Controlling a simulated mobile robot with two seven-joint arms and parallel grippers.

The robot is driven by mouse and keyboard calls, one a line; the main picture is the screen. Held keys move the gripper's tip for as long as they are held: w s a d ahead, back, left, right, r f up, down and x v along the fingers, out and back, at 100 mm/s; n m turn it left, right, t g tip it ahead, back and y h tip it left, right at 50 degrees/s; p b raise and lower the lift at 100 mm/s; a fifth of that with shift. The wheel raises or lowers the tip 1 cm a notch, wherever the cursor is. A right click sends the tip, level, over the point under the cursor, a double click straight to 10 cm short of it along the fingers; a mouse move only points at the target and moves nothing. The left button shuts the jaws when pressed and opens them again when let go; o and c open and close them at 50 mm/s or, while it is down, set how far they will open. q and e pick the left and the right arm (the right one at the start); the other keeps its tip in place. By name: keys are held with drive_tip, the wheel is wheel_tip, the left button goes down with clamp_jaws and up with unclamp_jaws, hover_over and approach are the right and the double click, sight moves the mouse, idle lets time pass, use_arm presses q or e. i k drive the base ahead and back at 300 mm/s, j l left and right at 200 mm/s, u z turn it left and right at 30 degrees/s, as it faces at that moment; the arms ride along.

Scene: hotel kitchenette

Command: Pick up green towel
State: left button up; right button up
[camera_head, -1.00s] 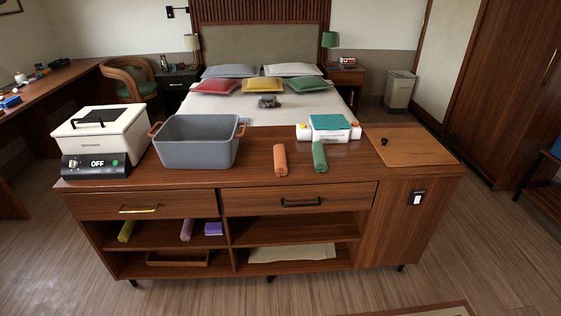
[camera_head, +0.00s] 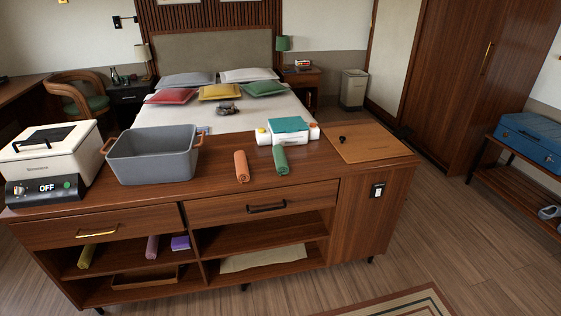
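The green towel (camera_head: 281,160) is rolled up and lies on the wooden counter top (camera_head: 210,191), right of centre. A rolled orange towel (camera_head: 241,166) lies just to its left, with a small gap between them. A white box with a teal top (camera_head: 288,130) stands right behind the green towel. Neither of my grippers shows in the head view.
A grey bin (camera_head: 153,155) and a white appliance marked OFF (camera_head: 50,160) stand on the counter's left. A wooden board (camera_head: 371,143) lies at its right end. Open shelves below hold a yellow roll (camera_head: 87,256) and purple items. Floor at the right front is free.

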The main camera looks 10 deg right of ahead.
sight(282, 162)
drive_tip(key=i+l, duration=0.2)
drive_tip(key=l, duration=0.2)
drive_tip(key=i+l, duration=0.25)
drive_tip(key=l, duration=0.15)
drive_tip(key=i+l, duration=0.2)
drive_tip(key=l, duration=0.2)
drive_tip(key=i+l, duration=0.25)
drive_tip(key=l, duration=0.2)
drive_tip(key=i+l, duration=0.2)
drive_tip(key=l, duration=0.2)
drive_tip(key=u, duration=0.05)
